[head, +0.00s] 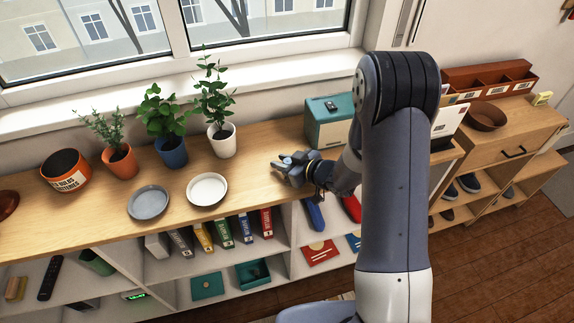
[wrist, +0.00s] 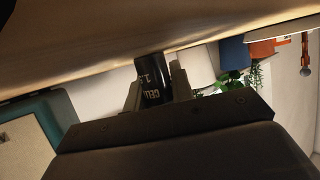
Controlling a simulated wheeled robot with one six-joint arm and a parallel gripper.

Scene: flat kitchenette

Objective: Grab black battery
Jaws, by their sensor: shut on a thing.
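The black battery (wrist: 152,80) shows in the wrist view with pale lettering that reads "CELL" and "1.5". My gripper (wrist: 158,88) is shut on it, one finger on each side. In the head view my gripper (head: 290,168) is at the shelf top, right of the white saucer and left of the teal box. The battery is too small to tell clearly from the fingers there. In the wrist view the battery's far end is close to the wooden surface; I cannot tell whether it touches.
The wooden shelf top (head: 262,195) holds a grey dish (head: 148,203), a white dish (head: 207,189), a white-potted plant (head: 222,141), a blue-potted plant (head: 171,150) and a teal box (head: 330,121). The wood between the white dish and my gripper is clear. Books and boxes fill the shelves below.

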